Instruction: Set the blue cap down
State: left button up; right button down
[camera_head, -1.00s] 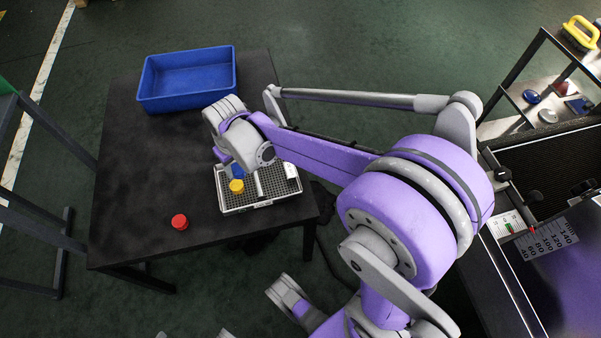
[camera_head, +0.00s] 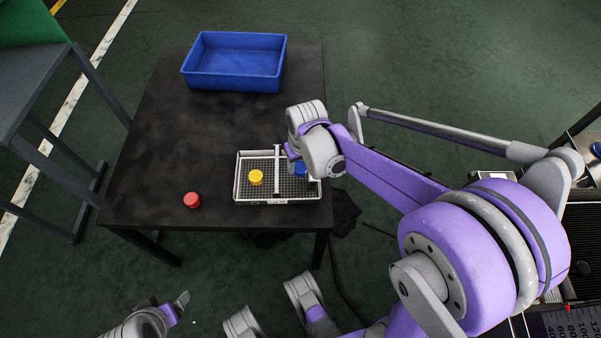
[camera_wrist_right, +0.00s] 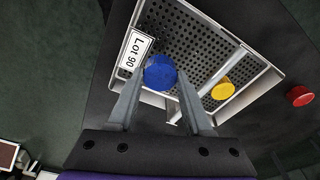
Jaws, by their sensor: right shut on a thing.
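The blue cap (camera_head: 301,170) is between the fingers of my right gripper (camera_wrist_right: 160,82), which is shut on it. It also shows in the right wrist view (camera_wrist_right: 160,70). A yellow cap (camera_head: 256,177) lies in the left compartment, across the divider (camera_head: 277,172). My left gripper (camera_head: 177,303) is at the lower left, partly cut off, and its opening is unclear.
The tray stands on a dark table (camera_head: 180,140) near its front right edge. A red cap (camera_head: 191,200) lies on the table left of the tray. An empty blue bin (camera_head: 235,80) stands at the back. The table's left middle is clear.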

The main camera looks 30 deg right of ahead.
aim_at(301, 169)
jog(key=shift+f+b, duration=0.6)
jog(key=shift+f, duration=1.4)
jog(key=shift+f, duration=0.1)
jog(key=shift+c, duration=1.6)
grip_release()
jog(key=r+p, duration=0.1)
jog(key=r, duration=0.2)
jog(key=s+r+p, duration=0.1)
jog(key=r, duration=0.3)
jog(key=r+p, duration=0.1)
jog(key=r, duration=0.3)
jog(key=shift+s+a, duration=0.1)
jog(key=shift+s, duration=0.25)
jog(key=s+a+t, duration=0.1)
jog(key=s+a, duration=0.2)
jog(key=s, duration=0.4)
jog(key=s+a+n+t, duration=0.1)
jog(key=s+a, duration=0.2)
jog(key=s, duration=0.5)
jog(key=shift+s+a+f+t+p, duration=0.2)
jog(key=shift+a+f+t+p, duration=0.1)
jog(key=shift+f+t+p, duration=0.1)
